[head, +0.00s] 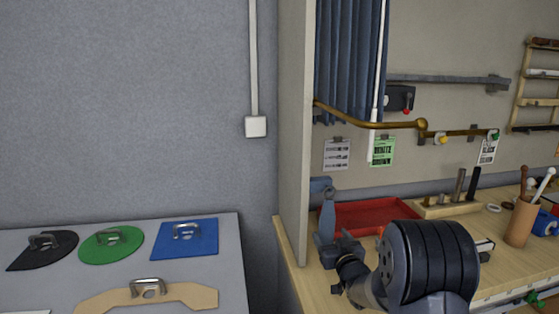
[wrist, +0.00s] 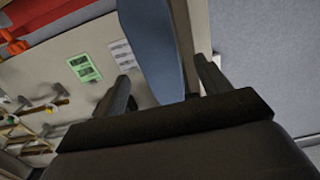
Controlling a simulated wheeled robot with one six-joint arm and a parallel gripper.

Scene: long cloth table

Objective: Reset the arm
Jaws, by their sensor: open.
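My gripper (wrist: 161,68) is open, and its two dark fingers stand apart in the wrist view. A long blue-grey thing (wrist: 152,45) shows in the gap between them, with room on both sides. I cannot tell how far beyond the fingertips it is. In the head view an upright blue-grey thing (head: 326,220) stands beside the partition, just left of the red tray. My dark arm reaches over the wooden bench at lower right, and my gripper (head: 338,250) is low near the foot of that thing, small and partly hidden.
The partition (head: 295,130) stands close to my gripper's left. The red tray (head: 378,214), a wooden block with upright tools (head: 450,207) and a tan cup (head: 521,222) are on the bench. A grey table at left holds handled black, green (head: 110,245) and blue plates (head: 186,240).

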